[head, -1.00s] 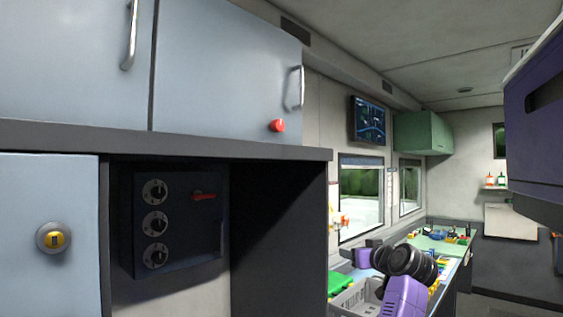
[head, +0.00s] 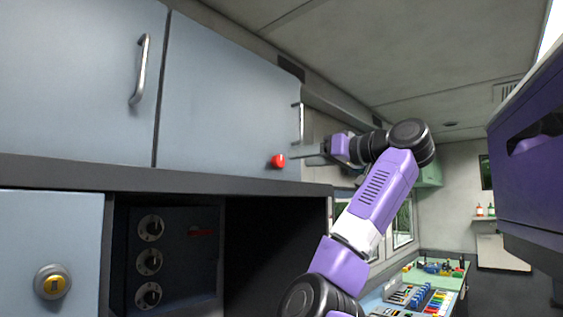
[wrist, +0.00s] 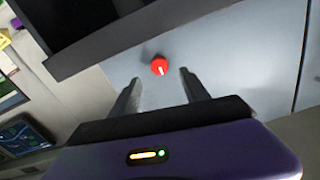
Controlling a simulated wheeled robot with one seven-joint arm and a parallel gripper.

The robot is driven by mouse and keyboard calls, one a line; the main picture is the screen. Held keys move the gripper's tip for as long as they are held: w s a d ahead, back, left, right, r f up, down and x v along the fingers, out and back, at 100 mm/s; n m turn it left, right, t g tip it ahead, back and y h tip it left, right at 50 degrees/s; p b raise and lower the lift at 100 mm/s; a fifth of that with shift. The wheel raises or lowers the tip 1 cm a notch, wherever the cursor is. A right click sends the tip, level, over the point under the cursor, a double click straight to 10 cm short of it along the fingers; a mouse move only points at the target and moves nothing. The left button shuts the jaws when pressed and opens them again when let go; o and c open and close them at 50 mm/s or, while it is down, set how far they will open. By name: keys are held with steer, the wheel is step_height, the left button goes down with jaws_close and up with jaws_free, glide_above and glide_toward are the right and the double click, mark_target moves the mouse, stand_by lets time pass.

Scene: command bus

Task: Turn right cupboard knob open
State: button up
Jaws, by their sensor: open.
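The red knob (head: 278,161) sits at the lower right of the right cupboard door (head: 230,95), near its bottom edge. The door looks shut, with a metal handle (head: 299,123) at its right edge. In the wrist view the knob (wrist: 159,67) shows a white mark on its face. My gripper (head: 308,158) is just right of the knob in the head view. In the wrist view my gripper (wrist: 158,84) has its two fingers apart, with the knob ahead of the gap between the fingertips. The fingers do not appear to touch it.
A dark ledge (head: 200,179) runs just below the upper cupboards. The left cupboard door (head: 75,75) has its own handle. A dark panel with black dials (head: 150,262) sits in the recess below. A yellow-centred knob (head: 52,282) is at lower left.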

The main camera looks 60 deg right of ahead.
mark_target(281, 161)
steer(key=p+x, duration=0.2)
steer(key=x, duration=0.5)
steer(key=shift+w+d+p, duration=0.15)
steer(key=shift+w+p, duration=0.1)
steer(key=shift+p, duration=0.05)
steer(key=shift+c, duration=0.4)
jaws_close()
